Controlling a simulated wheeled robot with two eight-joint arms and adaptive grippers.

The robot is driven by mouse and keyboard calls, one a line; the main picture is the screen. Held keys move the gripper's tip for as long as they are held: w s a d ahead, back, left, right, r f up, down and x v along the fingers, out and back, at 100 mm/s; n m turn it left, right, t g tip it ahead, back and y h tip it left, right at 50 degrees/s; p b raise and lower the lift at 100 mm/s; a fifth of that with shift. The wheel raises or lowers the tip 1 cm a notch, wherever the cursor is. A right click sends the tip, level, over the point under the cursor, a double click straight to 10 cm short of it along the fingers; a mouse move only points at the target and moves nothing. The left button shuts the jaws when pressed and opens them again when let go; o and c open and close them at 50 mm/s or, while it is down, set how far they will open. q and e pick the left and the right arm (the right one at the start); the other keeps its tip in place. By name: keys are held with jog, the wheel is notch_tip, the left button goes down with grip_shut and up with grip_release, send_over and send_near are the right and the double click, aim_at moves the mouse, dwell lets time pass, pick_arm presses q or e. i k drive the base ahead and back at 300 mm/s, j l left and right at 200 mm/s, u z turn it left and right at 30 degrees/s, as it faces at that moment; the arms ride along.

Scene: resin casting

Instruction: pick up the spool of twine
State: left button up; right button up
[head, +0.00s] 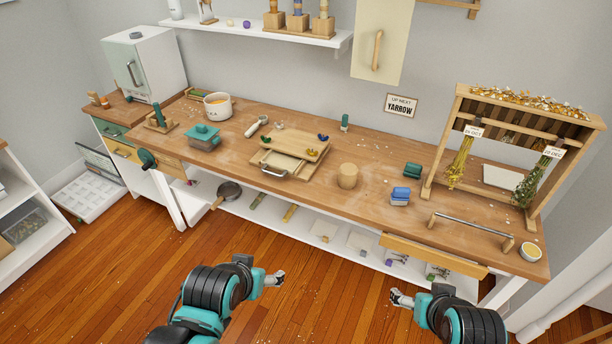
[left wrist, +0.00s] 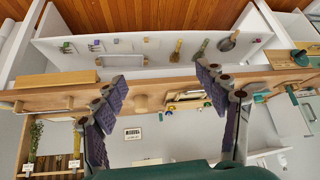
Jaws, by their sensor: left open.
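A squat tan cylinder (head: 347,176), which looks like the spool of twine, stands upright near the front middle of the wooden workbench (head: 300,196). It also shows in the left wrist view (left wrist: 141,103), where the picture is upside down, seen between and beyond my fingers. My left gripper (head: 275,279) is in front of the bench, well short of the cylinder. In the left wrist view its fingers (left wrist: 162,88) are spread wide with nothing between them. My right gripper (head: 400,298) is also in front of the bench, touching nothing; its jaw state is too small to tell.
Left of the cylinder is a wooden tray (head: 289,152) with a handle and small coloured pieces. A blue block (head: 400,196) and a green item (head: 412,170) stand to its right. A drying rack (head: 515,140) with hanging flowers fills the right end. Bench around the cylinder is clear.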

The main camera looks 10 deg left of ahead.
aim_at(348, 172)
jog(key=i+l, duration=0.3)
jog(key=i, duration=0.2)
jog(key=i+l+u, duration=0.1)
jog(key=i+l, duration=0.2)
jog(key=i, duration=0.15)
jog(key=i+l, duration=0.35)
jog(key=i, duration=0.15)
jog(key=j+u, duration=0.05)
